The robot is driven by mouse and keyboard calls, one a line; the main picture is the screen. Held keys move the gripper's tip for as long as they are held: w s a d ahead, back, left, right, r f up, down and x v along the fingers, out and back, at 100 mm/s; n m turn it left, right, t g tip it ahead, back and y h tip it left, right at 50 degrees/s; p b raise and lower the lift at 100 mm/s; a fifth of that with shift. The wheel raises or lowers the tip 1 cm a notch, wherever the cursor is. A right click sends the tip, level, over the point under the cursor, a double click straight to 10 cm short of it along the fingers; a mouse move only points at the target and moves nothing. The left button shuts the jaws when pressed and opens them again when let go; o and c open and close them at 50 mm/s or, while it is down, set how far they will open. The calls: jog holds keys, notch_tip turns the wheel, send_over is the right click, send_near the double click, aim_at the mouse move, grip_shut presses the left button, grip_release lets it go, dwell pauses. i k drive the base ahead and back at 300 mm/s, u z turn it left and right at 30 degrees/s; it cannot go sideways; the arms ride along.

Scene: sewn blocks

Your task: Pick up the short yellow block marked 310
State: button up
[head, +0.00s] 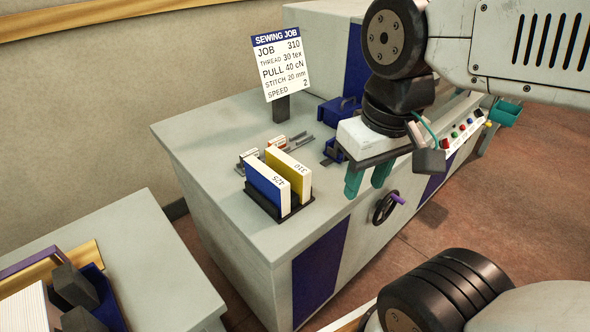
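The yellow block (283,168) stands upright in a black rack (294,213) on the grey cabinet top. Its white end face carries the marking 310, turned from my view. A blue block (262,186) with a white marked face stands beside it in the same rack, on the near left side. The rack hides their lower parts. My gripper (367,179) is to the right of the rack, near the cabinet's right edge. Its two teal fingers point down, stand apart and hold nothing that I can see.
A job sign (281,66) reading 310 stands behind the rack. Small metal holders (298,142) and a blue fixture (338,111) lie on the cabinet top. A purple-handled handwheel (386,207) sticks out from the cabinet side. The cabinet top left of the rack is clear.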

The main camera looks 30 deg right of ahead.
aim_at(299, 176)
jog(key=z, duration=2.3)
jog(key=k, duration=0.9)
jog(key=u, duration=1.6)
